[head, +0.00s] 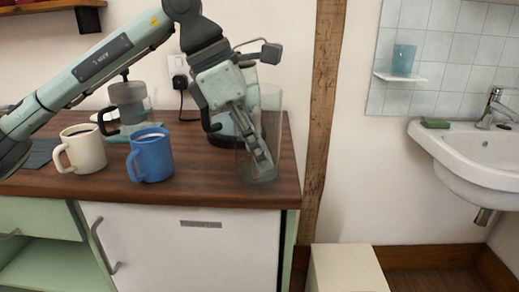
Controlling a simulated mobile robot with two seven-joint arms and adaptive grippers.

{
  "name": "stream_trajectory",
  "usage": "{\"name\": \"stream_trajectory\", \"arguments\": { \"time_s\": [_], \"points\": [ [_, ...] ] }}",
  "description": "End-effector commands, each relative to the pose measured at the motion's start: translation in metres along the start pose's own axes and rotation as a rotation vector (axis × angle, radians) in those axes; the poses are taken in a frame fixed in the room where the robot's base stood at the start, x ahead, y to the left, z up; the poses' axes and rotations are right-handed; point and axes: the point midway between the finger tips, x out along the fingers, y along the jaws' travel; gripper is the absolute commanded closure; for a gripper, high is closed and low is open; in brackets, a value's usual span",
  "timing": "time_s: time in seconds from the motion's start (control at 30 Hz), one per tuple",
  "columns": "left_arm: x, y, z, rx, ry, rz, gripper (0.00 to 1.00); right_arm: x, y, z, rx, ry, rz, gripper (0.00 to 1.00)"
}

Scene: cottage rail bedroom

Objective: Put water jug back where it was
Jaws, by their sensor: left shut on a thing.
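The clear, see-through water jug (272,125) is upright at the right end of the wooden counter (215,187). Its base is at or just above the wood; I cannot tell whether it touches. My left gripper (260,158) reaches down from above and is shut on the jug. The fingers overlap the clear wall, so the exact grip is hard to see. My right gripper is not in view.
A kettle (222,130) with a black handle stands just behind the jug, partly hidden. A blue mug (152,157), a cream mug (84,150) and a coffee press (130,103) stand to the left. A timber post (321,110) rises right of the counter.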

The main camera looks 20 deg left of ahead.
Motion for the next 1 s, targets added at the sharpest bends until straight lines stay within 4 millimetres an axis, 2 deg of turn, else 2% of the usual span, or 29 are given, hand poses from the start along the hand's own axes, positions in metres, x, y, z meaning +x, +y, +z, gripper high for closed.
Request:
{"name": "stream_trajectory", "arguments": {
  "time_s": [0.17, 0.2, 0.33, 0.7, 0.77, 0.87, 1.0],
  "points": [
    [0.002, 0.000, -0.001, 0.000, -0.002, 0.001, 1.00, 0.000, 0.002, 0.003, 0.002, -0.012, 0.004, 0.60],
    [0.002, 0.000, -0.001, 0.000, 0.000, 0.000, 0.86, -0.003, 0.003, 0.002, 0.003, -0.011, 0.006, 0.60],
    [0.002, 0.000, -0.001, 0.000, 0.000, 0.000, 0.70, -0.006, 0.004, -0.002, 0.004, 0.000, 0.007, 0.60],
    [-0.001, 0.000, 0.001, 0.000, 0.000, 0.000, 0.69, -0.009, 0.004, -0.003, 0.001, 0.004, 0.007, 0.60],
    [-0.005, 0.000, 0.001, -0.001, -0.002, 0.002, 0.69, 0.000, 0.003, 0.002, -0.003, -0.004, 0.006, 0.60],
    [-0.022, 0.001, 0.001, 0.000, -0.003, 0.003, 0.69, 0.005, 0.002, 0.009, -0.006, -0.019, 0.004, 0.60],
    [-0.054, 0.001, 0.001, -0.001, -0.003, 0.004, 0.69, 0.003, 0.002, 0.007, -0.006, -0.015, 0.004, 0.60]
  ]
}}
